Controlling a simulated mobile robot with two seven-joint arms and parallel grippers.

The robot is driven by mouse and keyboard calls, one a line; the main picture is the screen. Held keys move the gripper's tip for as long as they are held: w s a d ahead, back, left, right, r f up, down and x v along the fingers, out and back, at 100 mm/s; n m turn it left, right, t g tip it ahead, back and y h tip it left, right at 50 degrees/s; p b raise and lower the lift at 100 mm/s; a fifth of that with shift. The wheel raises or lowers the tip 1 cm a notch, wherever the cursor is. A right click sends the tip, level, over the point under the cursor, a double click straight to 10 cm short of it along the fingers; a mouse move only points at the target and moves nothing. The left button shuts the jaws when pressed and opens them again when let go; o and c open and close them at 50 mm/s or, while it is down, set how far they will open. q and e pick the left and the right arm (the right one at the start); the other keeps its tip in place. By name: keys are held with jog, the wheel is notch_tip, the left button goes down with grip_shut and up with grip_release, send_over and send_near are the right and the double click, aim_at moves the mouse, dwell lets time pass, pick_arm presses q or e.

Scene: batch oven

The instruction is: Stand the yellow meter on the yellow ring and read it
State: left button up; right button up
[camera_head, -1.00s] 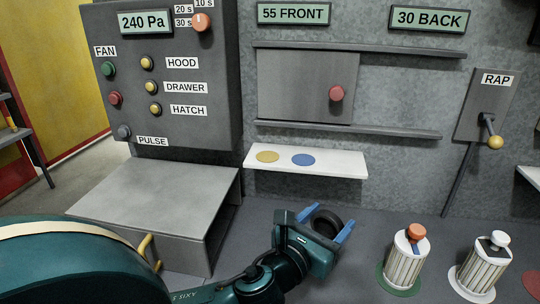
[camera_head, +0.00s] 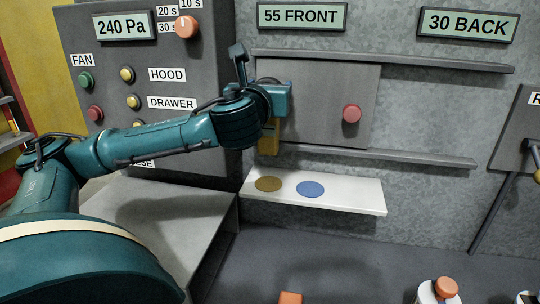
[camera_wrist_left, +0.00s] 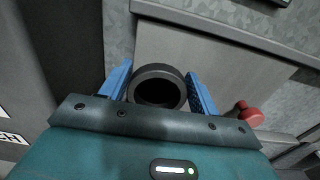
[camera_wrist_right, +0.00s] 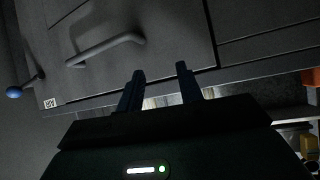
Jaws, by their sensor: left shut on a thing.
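The yellow meter (camera_head: 269,143) hangs below my left gripper (camera_head: 274,108), above the white shelf and apart from it. Only its lower yellow part shows; its reading face cannot be seen. In the left wrist view, the blue fingers of my left gripper (camera_wrist_left: 158,82) stand on either side of a dark round rim (camera_wrist_left: 157,71). The yellow ring (camera_head: 268,184) is a flat disc at the left of the shelf, almost under the meter. My right gripper (camera_wrist_right: 160,71) shows only in its wrist view, fingers apart with nothing seen between them.
A blue disc (camera_head: 310,189) lies right of the yellow one on the white shelf (camera_head: 355,196). Behind is a sliding panel with a red knob (camera_head: 351,114). The button panel (camera_head: 95,65) stands left. An orange-topped canister (camera_head: 440,291) is at the lower right.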

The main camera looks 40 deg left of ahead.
aim_at(266, 128)
pick_arm(q)
notch_tip(266, 128, down, 8)
jog(key=shift+d+f+b, duration=0.1)
jog(key=shift+b, duration=0.3)
jog(key=o, duration=1.5)
jog(key=shift+f, duration=0.1)
jog(key=shift+c, duration=0.2)
jog(key=shift+r, duration=0.2)
jog(key=shift+f, duration=0.1)
